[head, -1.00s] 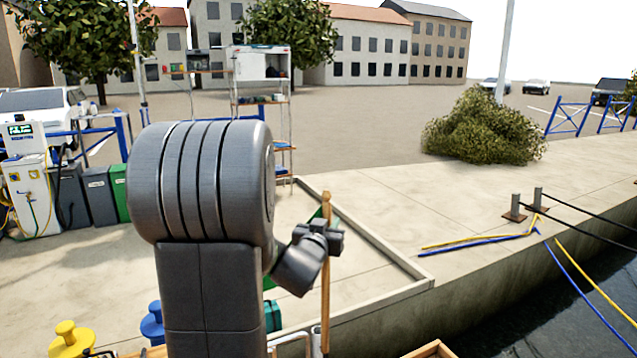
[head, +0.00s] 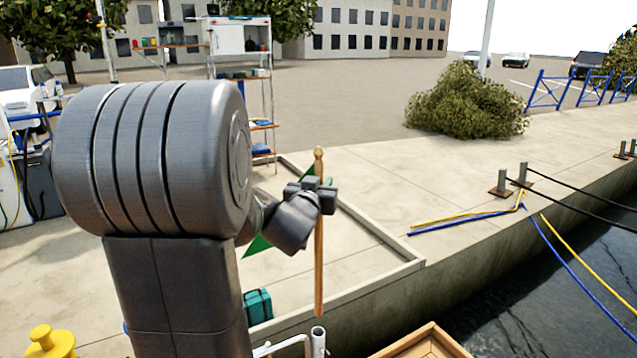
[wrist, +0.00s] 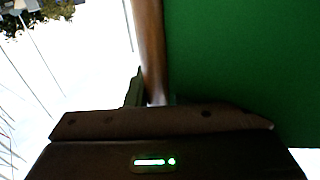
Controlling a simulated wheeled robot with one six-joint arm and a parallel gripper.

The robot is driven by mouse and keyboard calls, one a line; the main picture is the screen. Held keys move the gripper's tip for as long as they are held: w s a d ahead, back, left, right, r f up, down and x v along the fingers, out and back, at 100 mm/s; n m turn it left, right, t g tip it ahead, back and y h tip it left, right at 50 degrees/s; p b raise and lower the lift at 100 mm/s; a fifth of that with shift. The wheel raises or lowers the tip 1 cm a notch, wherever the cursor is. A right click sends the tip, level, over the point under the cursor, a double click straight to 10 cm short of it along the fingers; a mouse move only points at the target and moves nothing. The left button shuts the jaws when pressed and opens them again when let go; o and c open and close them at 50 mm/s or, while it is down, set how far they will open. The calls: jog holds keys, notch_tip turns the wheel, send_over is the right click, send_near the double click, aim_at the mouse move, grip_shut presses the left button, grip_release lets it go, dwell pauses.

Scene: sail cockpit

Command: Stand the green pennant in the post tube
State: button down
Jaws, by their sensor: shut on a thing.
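The green pennant (head: 259,246) hangs from an upright wooden staff, partly hidden behind my arm and gripper. My gripper (head: 318,196) is shut on the staff in its upper part. The staff's lower end hangs just above a white tube (head: 318,341) at the bottom of the head view, apart from it as far as I can see. This open-topped tube looks like the post tube. In the wrist view the staff (wrist: 150,45) rises from the jaws, with the green cloth (wrist: 240,70) filling the right side.
A white bent rail (head: 285,345) stands beside the tube. A wooden box edge (head: 425,340) is at the bottom right, a teal box (head: 258,306) at the left. A yellow winch (head: 48,345) is at the lower left. Open water lies at the right.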

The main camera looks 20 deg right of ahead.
aim_at(317, 242)
jog(key=shift+w+f+b, duration=0.1)
jog(key=shift+f+b, duration=6.3)
jog(key=shift+f, duration=0.85)
jog(key=c, duration=1.2)
grip_release()
jog(key=v, duration=1.4)
jog(key=shift+w+d, duration=0.1)
jog(key=shift+w, duration=0.1)
